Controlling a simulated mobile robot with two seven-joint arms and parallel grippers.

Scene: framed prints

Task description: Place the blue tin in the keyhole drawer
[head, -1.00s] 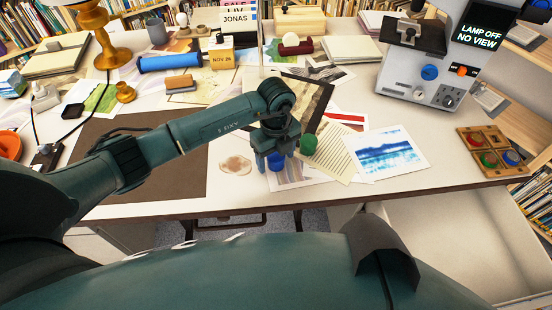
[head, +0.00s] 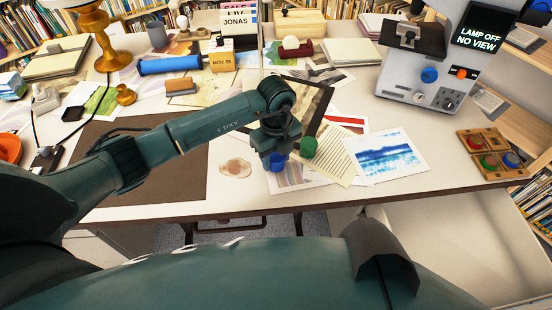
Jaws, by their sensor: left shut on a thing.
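The blue tin (head: 277,163) is at the front middle of the desk, over some prints. My left gripper (head: 277,157) points down from above and is shut on it. The gripper partly hides the tin, and I cannot tell whether the tin still touches the paper. I cannot make out a keyhole on any drawer. A pale, drawer-like surface (head: 450,235) extends below the desk edge at the right. My right gripper is not in view.
A green tin (head: 309,147) stands just right of my left gripper. A wooden tray (head: 490,155) with coloured pieces sits at the right.

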